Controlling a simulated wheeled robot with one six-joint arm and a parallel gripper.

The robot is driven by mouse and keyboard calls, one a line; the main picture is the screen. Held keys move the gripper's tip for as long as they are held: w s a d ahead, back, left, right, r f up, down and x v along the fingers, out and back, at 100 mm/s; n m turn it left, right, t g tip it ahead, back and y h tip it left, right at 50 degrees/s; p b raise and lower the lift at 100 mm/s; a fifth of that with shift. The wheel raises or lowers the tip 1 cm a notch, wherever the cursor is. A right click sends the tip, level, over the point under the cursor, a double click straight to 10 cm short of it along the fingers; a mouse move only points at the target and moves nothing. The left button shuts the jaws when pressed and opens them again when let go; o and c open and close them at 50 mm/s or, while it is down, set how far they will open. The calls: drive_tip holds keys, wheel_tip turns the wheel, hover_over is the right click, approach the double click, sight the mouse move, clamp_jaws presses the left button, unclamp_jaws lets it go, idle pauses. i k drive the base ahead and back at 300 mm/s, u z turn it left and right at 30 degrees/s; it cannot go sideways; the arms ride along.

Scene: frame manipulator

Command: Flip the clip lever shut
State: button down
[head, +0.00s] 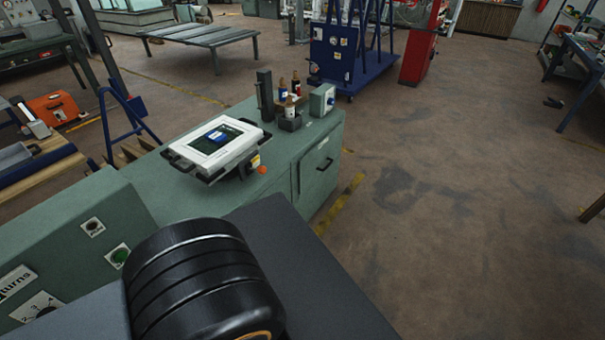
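A white-framed panel (232,152) with a dark screen and a blue-and-white picture sits tilted on the green bench (285,150). Dark clip-like parts (178,162) show at its left edge, and more dark parts sit along its lower and right edges. A small orange knob (262,170) and a yellowish part show at its lower right corner. The clip lever is too small to make out for certain, and I cannot tell its position. My gripper is not in view; a black ribbed part of my own arm fills the bottom of the picture.
Behind the panel stand a dark upright post (265,94), small bottles (283,91) in a dark holder, and a grey-green box (322,100). A green control housing (90,235) with buttons is at lower left. Open floor (450,200) lies to the right.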

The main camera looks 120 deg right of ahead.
sight(261, 169)
drive_tip(key=z, duration=4.05)
drive_tip(key=k, duration=1.35)
drive_tip(key=z, duration=0.6)
drive_tip(key=i, duration=1.9)
drive_tip(key=u, duration=0.95)
drive_tip(key=i, duration=0.3)
drive_tip(key=u, duration=0.25)
